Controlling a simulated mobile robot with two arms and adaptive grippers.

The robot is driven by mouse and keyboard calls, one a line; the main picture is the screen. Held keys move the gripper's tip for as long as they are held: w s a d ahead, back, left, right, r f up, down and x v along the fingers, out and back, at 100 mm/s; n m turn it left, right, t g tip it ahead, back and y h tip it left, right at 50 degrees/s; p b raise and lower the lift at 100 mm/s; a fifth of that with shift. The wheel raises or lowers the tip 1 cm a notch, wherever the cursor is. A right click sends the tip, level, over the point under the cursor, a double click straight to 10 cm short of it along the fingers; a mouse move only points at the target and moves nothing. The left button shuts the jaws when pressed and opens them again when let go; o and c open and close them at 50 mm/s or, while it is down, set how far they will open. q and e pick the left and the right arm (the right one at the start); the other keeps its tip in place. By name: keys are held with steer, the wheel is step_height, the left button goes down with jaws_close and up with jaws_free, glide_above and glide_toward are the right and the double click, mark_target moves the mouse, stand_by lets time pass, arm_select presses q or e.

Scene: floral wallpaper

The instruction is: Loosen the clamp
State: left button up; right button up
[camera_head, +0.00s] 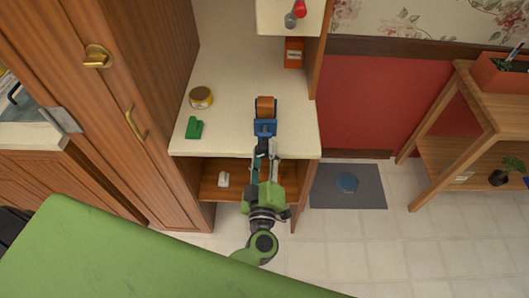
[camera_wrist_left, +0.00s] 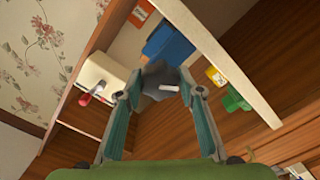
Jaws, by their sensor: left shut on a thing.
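The blue clamp (camera_head: 265,128) sits at the front edge of the cream shelf top, with an orange-brown block (camera_head: 265,106) right behind it. My left gripper (camera_head: 267,152) reaches up to the clamp's front side from below. In the left wrist view the blue clamp (camera_wrist_left: 168,42) lies just beyond the fingertips. My left gripper (camera_wrist_left: 161,88) is shut on a dark grey part (camera_wrist_left: 158,76) at the clamp's front, with a small pale bar across it. How that grey part joins the clamp is partly hidden by the fingers. My right gripper is not in view.
On the shelf top are a yellow round tin (camera_head: 201,97), a green object (camera_head: 194,128) and an orange box (camera_head: 294,53). A red-and-grey item (camera_head: 296,13) is on the raised shelf. A small white object (camera_head: 223,179) lies in the lower compartment. A wooden stand (camera_head: 480,105) is at right.

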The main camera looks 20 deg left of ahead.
arm_select(q)
steer(key=n+b, duration=0.1)
steer(key=n, duration=0.4)
steer(key=shift+f+n, duration=0.1)
steer(key=shift+n, duration=0.2)
steer(key=n+b, duration=0.2)
steer(key=n, duration=0.3)
steer(key=shift+n, duration=0.4)
steer(key=o, duration=1.1)
steer(key=shift+s, duration=0.1)
steer(key=v, duration=1.2)
